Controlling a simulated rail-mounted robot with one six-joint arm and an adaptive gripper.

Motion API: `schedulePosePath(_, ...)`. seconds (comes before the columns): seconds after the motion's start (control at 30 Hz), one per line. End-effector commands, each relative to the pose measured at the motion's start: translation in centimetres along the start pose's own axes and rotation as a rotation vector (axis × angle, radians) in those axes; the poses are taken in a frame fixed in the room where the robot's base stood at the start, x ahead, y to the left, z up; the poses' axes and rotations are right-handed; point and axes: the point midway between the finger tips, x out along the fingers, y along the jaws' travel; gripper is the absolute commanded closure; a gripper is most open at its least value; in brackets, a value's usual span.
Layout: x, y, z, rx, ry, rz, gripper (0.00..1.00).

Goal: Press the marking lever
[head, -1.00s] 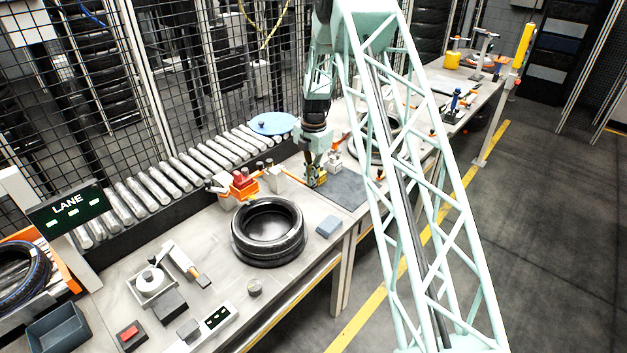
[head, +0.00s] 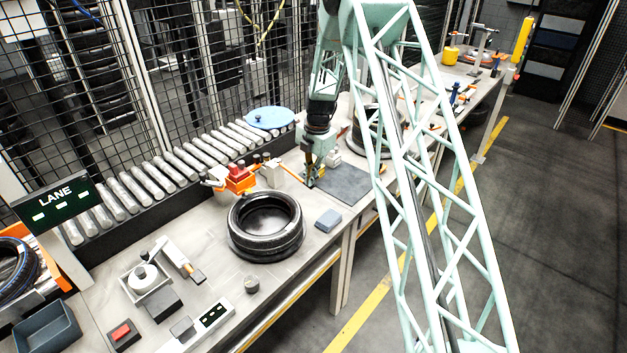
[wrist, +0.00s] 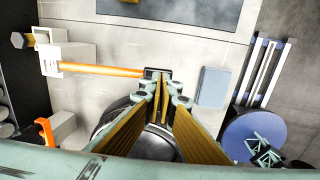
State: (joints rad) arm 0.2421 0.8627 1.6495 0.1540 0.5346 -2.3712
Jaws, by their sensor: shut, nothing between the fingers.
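The marking lever is an orange bar (wrist: 100,69) with a black end (wrist: 157,73), reaching out from a pale bracket over the bench in the wrist view. In the head view the lever (head: 291,177) shows as a short orange strip left of my gripper. My gripper (head: 309,184) points down over the bench, by the lever's free end. In the wrist view my gripper (wrist: 163,92) is shut and empty, its yellow-brown fingers together. The fingertips appear very close to the black end; I cannot tell whether they touch it.
A black tyre (head: 265,226) lies on the bench nearby, with a blue-grey block (head: 328,220) beside it. An orange-and-red device (head: 240,180) stands behind the tyre. A dark mat (head: 343,184) lies right of my gripper. A roller conveyor (head: 160,175) runs along the back.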

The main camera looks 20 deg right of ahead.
Motion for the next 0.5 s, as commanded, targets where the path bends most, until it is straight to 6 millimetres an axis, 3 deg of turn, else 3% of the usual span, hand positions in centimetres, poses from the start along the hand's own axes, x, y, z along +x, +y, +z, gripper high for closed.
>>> schedulePosePath(0.5, 3.8, -0.3, -0.2, -0.002, 0.002, -0.002, 1.00)
